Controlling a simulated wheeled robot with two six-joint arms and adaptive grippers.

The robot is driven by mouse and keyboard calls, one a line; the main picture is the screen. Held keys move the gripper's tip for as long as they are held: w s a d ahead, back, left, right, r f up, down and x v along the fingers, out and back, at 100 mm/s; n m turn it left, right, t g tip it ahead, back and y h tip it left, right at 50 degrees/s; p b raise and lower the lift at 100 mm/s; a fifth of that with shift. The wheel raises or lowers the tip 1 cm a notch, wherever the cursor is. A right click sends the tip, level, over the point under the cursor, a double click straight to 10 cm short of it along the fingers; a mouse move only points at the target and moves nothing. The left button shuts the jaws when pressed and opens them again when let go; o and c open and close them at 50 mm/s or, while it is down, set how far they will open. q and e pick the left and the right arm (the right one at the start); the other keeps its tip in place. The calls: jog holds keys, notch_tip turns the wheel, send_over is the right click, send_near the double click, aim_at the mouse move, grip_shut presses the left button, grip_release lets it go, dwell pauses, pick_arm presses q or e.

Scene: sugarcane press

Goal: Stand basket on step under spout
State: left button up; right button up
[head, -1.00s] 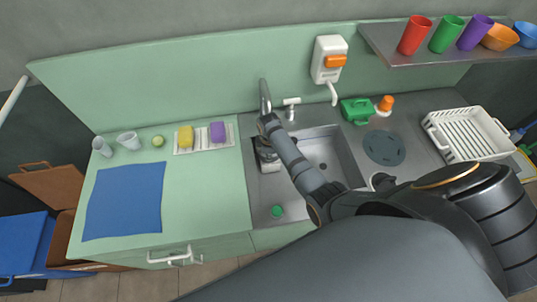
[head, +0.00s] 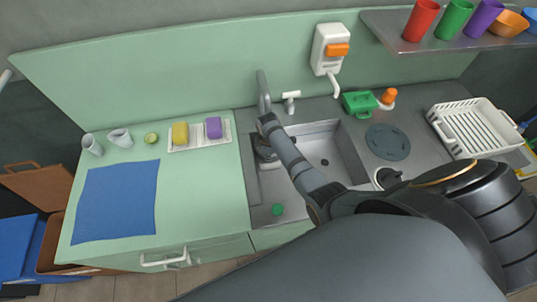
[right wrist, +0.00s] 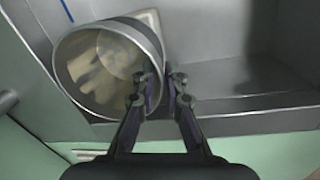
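A round metal basket (right wrist: 84,68) with see-through mesh fills the upper left of the right wrist view. My right gripper (right wrist: 164,88) is closed on its right wall, one finger inside the rim and one outside. In the head view the basket (head: 264,150) shows partly behind my right arm, at the left end of the sink. The grey spout (head: 263,90) rises just behind it. The step is mostly hidden by my arm and the basket, and I cannot tell whether the basket touches it. My left gripper is out of view.
The metal sink (head: 345,150) lies right of the arm. A green round piece (head: 277,210) lies on its front left. A white dispenser (head: 330,50) hangs on the wall. A blue mat (head: 115,200) and sponge tray (head: 228,138) lie left; a white rack (head: 440,113) stands right.

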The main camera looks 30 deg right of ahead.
jog(key=shift+o, duration=1.1)
jog(key=shift+r, duration=0.2)
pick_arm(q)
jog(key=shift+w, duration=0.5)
pick_arm(e)
notch_tip(320, 180, up, 12)
jog(key=shift+s+a, duration=0.3)
jog(key=shift+s, duration=0.1)
